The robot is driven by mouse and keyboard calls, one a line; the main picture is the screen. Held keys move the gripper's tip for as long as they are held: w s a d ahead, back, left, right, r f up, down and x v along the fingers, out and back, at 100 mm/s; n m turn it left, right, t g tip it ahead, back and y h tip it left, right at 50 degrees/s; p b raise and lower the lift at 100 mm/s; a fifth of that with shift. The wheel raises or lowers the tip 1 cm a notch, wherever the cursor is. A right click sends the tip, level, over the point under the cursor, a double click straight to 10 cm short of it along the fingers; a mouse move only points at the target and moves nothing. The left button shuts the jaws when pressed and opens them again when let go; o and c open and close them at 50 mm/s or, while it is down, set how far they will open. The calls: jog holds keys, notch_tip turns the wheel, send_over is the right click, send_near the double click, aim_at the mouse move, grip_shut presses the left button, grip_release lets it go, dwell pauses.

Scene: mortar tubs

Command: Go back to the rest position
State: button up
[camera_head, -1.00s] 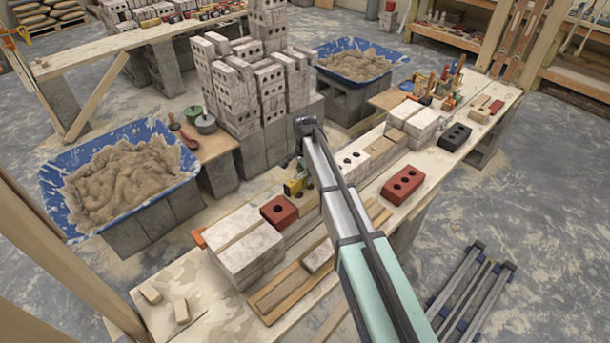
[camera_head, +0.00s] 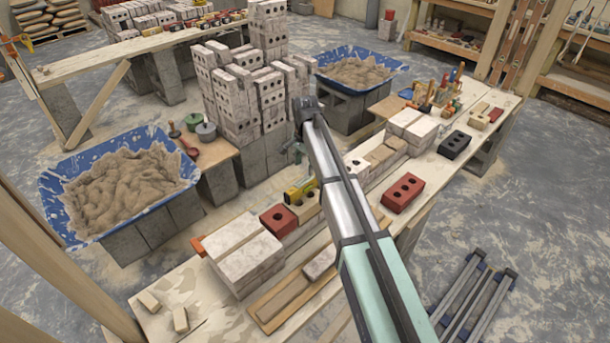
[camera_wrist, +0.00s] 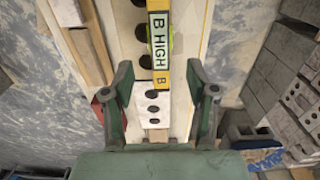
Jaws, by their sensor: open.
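My gripper (camera_wrist: 160,85) is open in the wrist view, its two dark fingers wide apart with nothing held between them. Below it lie a yellow level (camera_wrist: 160,75) lettered "B HIGH" and a pale brick with holes (camera_wrist: 152,105), both on the bench. In the head view my arm reaches over the bench from the lower right, and the gripper hangs mostly hidden behind the wrist. The yellow level (camera_head: 300,190) also shows there, beside a red brick (camera_head: 279,220).
A tall pale brick stack (camera_head: 240,90) stands behind the arm. Blue mortar tubs stand at left (camera_head: 60,190) and back (camera_head: 395,68). Another red brick (camera_head: 403,193) and a black brick (camera_head: 454,145) lie on the bench's right part. Hand tools (camera_head: 440,95) stand farther back.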

jog(key=s+d+f+n, duration=0.3)
jog(key=s+d+f, duration=0.45)
jog(key=s, duration=0.25)
jog(key=s+d+f+n, duration=0.3)
jog(key=s+d+f, duration=0.3)
jog(key=s+d, duration=0.25)
jog(key=s+d+f+n, duration=0.3)
jog(key=s+d+f, duration=0.35)
jog(key=s, duration=0.45)
jog(key=s+f+g, duration=0.3)
jog(key=s+f, duration=0.6)
jog(key=s, duration=0.5)
jog(key=s+f+g, duration=0.3)
jog(key=s+f, duration=0.6)
jog(key=s, duration=0.5)
jog(key=shift+d+g, duration=0.15)
jog(key=shift+g, duration=0.25)
